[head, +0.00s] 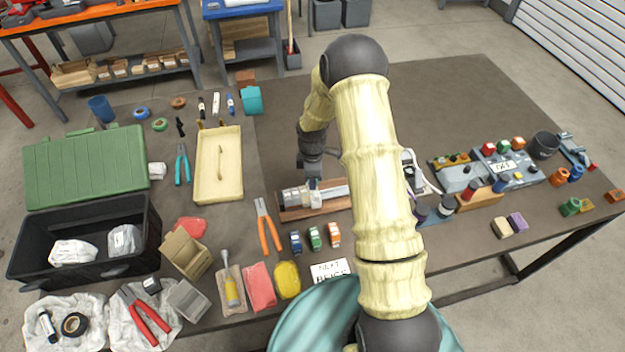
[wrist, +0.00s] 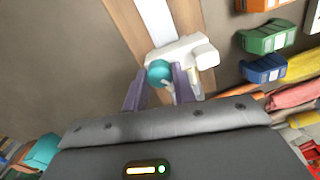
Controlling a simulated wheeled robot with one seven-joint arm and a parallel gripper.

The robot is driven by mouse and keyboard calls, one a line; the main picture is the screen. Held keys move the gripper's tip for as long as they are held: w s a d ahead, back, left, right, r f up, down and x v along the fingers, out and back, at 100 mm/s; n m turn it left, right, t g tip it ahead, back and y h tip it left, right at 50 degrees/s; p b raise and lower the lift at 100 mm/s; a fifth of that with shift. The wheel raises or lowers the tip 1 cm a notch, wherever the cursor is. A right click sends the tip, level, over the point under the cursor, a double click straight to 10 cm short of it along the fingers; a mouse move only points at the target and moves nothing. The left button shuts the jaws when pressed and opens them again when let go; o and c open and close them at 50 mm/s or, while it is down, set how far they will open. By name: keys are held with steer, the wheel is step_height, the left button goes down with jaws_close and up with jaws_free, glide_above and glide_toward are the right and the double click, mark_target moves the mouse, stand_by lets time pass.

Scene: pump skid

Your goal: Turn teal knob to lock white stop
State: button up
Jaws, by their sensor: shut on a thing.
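The teal knob (wrist: 159,72) sits on the near side of the white stop (wrist: 192,54) in the wrist view. My gripper (wrist: 160,82) has its two purple fingers on either side of the knob and is shut on it. The stop sits across a pale rail strip (wrist: 157,18) on a wooden board (wrist: 128,22). In the head view my gripper (head: 312,176) points down over the stop (head: 297,197) on the wooden board (head: 337,203). The knob is not clear in the head view.
Orange-handled pliers (head: 266,226) lie left of the board. Small blue, green and orange blocks (head: 315,238) stand just in front of it. A cream tray (head: 229,185) is farther left. A grey fixture (head: 487,172) with coloured parts stands to the right.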

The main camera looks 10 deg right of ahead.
steer(key=m+b, duration=0.1)
steer(key=m, duration=0.2)
steer(key=shift+d+m+b, duration=0.1)
steer(key=shift+m+b, duration=0.35)
steer(key=shift+m, duration=1.45)
steer(key=shift+r, duration=0.1)
steer(key=o, duration=1)
step_height(320, 180, up, 17)
steer(key=b, duration=0.2)
steer(key=shift+r, duration=0.15)
